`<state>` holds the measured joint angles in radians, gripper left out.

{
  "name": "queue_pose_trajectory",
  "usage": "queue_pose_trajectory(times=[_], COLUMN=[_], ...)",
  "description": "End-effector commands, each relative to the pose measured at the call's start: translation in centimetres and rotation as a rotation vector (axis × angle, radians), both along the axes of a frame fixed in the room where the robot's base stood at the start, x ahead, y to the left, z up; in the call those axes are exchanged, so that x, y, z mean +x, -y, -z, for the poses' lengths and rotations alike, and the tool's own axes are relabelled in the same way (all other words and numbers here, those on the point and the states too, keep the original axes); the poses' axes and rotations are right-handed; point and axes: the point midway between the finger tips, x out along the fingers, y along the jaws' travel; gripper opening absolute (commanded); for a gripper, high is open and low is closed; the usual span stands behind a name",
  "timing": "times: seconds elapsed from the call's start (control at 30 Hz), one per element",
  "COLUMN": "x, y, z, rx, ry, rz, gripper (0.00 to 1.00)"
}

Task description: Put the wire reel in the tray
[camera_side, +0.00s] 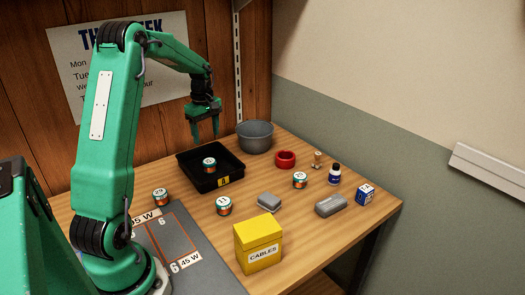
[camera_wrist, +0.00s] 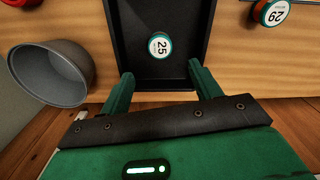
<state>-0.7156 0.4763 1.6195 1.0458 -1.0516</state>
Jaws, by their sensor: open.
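The black tray (camera_side: 188,172) lies on the wooden table and also shows in the wrist view (camera_wrist: 125,15). A wire reel with a white top marked 25 (camera_wrist: 160,45) stands upright inside it; the side view shows this reel (camera_side: 209,165) too. Other similar orange-and-green reels stand outside: one marked 29 (camera_side: 160,196), one in front of the tray (camera_side: 224,205) and one to the right (camera_side: 300,180). The reel marked 29 also shows in the wrist view (camera_wrist: 271,12). My gripper (camera_side: 206,138) is open and empty above the tray's far side, with its fingers (camera_wrist: 160,70) apart.
A grey bowl (camera_side: 255,137) stands beside the tray, with a red ring (camera_side: 285,159) near it. A grey marked mat (camera_side: 190,240) lies in front.

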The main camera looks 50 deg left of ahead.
Motion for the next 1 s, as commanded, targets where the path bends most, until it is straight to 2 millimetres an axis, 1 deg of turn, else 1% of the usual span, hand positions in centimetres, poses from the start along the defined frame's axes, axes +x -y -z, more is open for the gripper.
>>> queue_pose_trajectory(times=[0.17,0.27,0.37,0.53,0.67,0.8,1.0], x=[0.1,0.3,0.5,0.4,-0.2,-1.3,-3.5], y=[0.7,1.9,3.7,8.0,11.5,15.2,20.0], z=[-0.6,-1.6,-2.9,-5.8,-7.9,-9.7,-11.6], rx=[0.007,0.016,0.032,0.066,0.098,0.133,0.188], ry=[0.008,0.018,0.036,0.072,0.104,0.137,0.184], rz=[0.030,0.079,0.157,0.338,0.494,0.659,0.896], gripper=[0.63,0.63,0.63,0.63,0.63,0.63,0.63])
